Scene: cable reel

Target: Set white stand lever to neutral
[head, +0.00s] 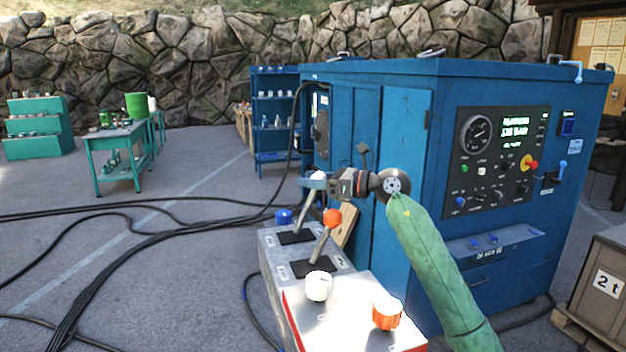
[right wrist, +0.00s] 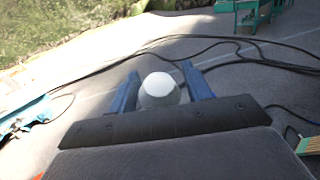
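The white-knobbed lever (head: 307,212) stands on the grey control stand (head: 271,254) in the head view, its shaft leaning up and to the right from a dark slot plate. Its white ball knob (right wrist: 160,89) shows between the blue fingers in the right wrist view. My right gripper (head: 314,183) is at the knob, one finger on either side. The fingers look open, with narrow gaps beside the ball; contact cannot be told. In the head view the fingers partly hide the knob. My left gripper is not in view.
An orange-knobbed lever (head: 326,232) stands close in front of the white one. A blue knob (head: 283,216), a white knob (head: 318,286) and an orange knob (head: 387,313) are also on the stand. A large blue cabinet (head: 375,150) stands close behind it. Black cables (head: 140,238) cross the ground at left.

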